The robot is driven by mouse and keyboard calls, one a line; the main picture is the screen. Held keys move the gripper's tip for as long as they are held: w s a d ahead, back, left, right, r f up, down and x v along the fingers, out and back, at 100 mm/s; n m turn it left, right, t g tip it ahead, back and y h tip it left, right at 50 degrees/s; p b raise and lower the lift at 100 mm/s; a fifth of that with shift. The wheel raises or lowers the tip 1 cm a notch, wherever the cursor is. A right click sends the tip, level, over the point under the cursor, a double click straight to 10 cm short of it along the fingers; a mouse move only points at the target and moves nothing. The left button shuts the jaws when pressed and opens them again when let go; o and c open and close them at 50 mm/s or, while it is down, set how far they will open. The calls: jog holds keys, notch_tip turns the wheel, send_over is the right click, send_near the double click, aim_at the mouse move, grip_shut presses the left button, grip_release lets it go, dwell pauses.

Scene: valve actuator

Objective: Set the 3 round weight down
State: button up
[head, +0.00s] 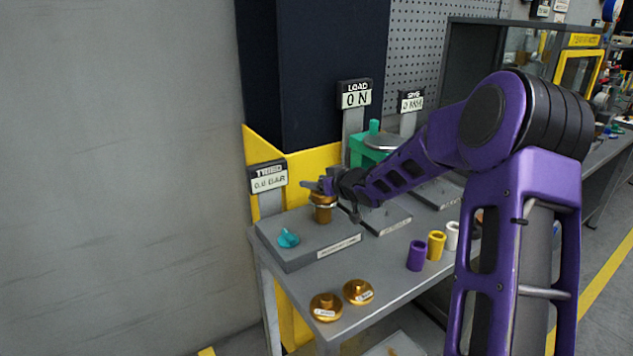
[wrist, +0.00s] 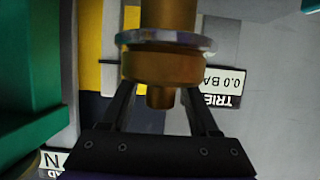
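A round brass weight (wrist: 163,68) with a small knob rests against a silver disc (wrist: 165,42) on a brass post (wrist: 168,14). In the head view, the brass stack (head: 323,213) stands upright on the grey base plate (head: 290,262). My gripper (wrist: 160,100) is at the top of the stack, with one finger on each side of the knob. Gaps show between the knob and both fingers, so it looks open; the weight hides the fingertips. Two other labelled brass weights, one front left (head: 326,307) and one beside it (head: 358,292), lie on the table.
A teal knob (head: 288,238) sits left of the stack on the base. Purple (head: 416,256), yellow (head: 436,245) and white (head: 452,235) cylinders stand to the right. A 0.0 BAR display (head: 268,179) and an ON load display (head: 355,97) stand behind. A green device (head: 366,152) is close behind my gripper.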

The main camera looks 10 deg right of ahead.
jog(key=shift+r, duration=0.2)
jog(key=shift+s+d+r, duration=0.15)
jog(key=shift+s, duration=0.1)
jog(key=p+v, duration=0.2)
jog(key=v, duration=0.9)
jog(key=shift+s+p, duration=0.2)
jog(key=shift+p, duration=0.15)
jog(key=shift+r, duration=0.15)
